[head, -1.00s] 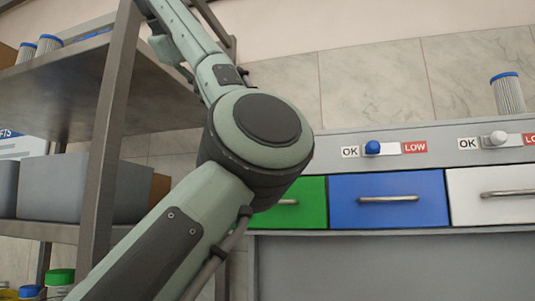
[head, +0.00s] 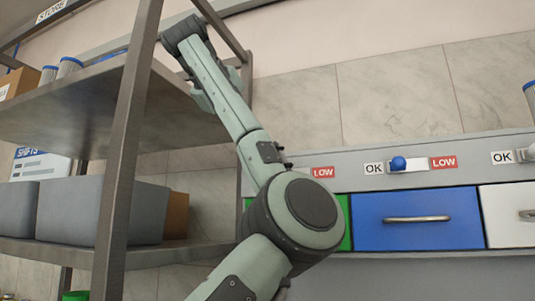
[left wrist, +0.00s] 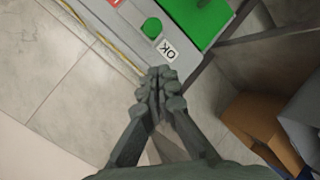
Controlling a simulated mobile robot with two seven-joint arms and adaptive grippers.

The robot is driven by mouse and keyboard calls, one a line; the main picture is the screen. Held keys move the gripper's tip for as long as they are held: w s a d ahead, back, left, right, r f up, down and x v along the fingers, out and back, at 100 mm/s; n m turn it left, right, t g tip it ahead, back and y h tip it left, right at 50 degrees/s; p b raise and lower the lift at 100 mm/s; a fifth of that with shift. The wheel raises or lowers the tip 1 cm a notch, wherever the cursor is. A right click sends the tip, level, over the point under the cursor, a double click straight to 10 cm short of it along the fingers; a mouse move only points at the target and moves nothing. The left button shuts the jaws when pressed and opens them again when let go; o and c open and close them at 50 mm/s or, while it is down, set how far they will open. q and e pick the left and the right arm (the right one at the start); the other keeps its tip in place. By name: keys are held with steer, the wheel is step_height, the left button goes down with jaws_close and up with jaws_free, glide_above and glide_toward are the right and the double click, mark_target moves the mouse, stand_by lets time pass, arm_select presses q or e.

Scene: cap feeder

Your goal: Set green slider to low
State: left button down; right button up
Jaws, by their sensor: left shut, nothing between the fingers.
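The green slider knob (left wrist: 152,27) shows in the left wrist view, beside the white OK label (left wrist: 167,50). A red LOW label (left wrist: 114,3) is partly cut off beyond it at the top edge. My left gripper (left wrist: 160,84) is shut and empty, its fingertips just short of the OK label and apart from the knob in the picture. In the head view my left arm hides the green knob; only its red LOW label (head: 323,172) and part of the green drawer (head: 346,222) show. My right gripper is not in view.
A blue slider knob (head: 398,164) sits near OK above the blue drawer (head: 418,220). A white drawer (head: 510,212) is at the right. A metal shelf (head: 75,110) with grey bins (head: 100,212) stands left, its post close to my arm. Bare tiled wall is behind.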

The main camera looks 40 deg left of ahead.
arm_select(q)
steer(key=w+d+f+p, duration=0.1)
steer(key=w+f, duration=0.3)
steer(key=w, duration=0.1)
steer(key=shift+d, duration=0.35)
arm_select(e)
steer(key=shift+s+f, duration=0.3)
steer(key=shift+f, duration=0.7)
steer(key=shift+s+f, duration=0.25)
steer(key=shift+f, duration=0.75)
arm_select(q)
steer(key=d, duration=0.2)
steer(key=w+d+b, duration=0.1)
steer(key=d, duration=0.1)
steer(key=shift+d, duration=0.25)
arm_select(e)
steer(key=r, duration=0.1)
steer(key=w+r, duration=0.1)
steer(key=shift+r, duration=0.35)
